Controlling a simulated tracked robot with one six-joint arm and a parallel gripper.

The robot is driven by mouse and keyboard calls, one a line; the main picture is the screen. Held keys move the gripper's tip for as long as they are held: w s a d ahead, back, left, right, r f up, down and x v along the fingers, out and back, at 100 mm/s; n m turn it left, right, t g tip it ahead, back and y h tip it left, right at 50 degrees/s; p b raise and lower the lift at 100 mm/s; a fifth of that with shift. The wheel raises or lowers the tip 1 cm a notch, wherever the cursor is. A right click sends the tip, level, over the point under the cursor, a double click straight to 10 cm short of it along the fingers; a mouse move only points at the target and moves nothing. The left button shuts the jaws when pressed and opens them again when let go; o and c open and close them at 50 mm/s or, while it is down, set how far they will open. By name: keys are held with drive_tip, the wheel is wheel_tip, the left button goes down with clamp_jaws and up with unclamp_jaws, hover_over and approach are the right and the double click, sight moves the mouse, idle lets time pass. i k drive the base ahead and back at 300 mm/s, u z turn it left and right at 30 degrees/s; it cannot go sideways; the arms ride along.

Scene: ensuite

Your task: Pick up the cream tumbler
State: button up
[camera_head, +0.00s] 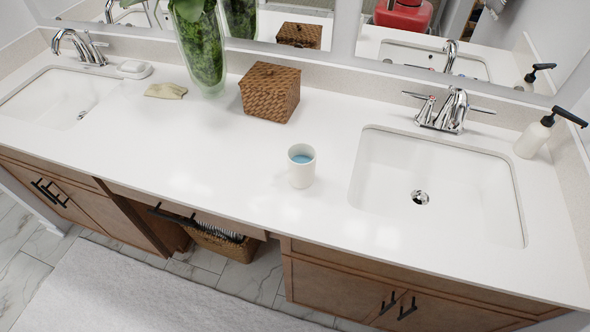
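The cream tumbler (301,172) stands upright on the white countertop (235,160), left of the right-hand sink. Its open top shows something blue inside, which looks like liquid. Nothing touches the tumbler. My gripper is not in this view.
The right sink (440,190) has a chrome faucet (448,110) and a soap dispenser (540,133). A wicker box (270,92) and a glass vase with greenery (201,50) stand behind the tumbler. The counter around the tumbler is clear.

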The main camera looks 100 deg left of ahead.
sight(301, 157)
drive_tip(key=u, duration=0.05)
drive_tip(key=k, duration=1.9)
drive_tip(key=u, duration=2.85)
drive_tip(key=i, duration=0.15)
drive_tip(key=z, duration=0.2)
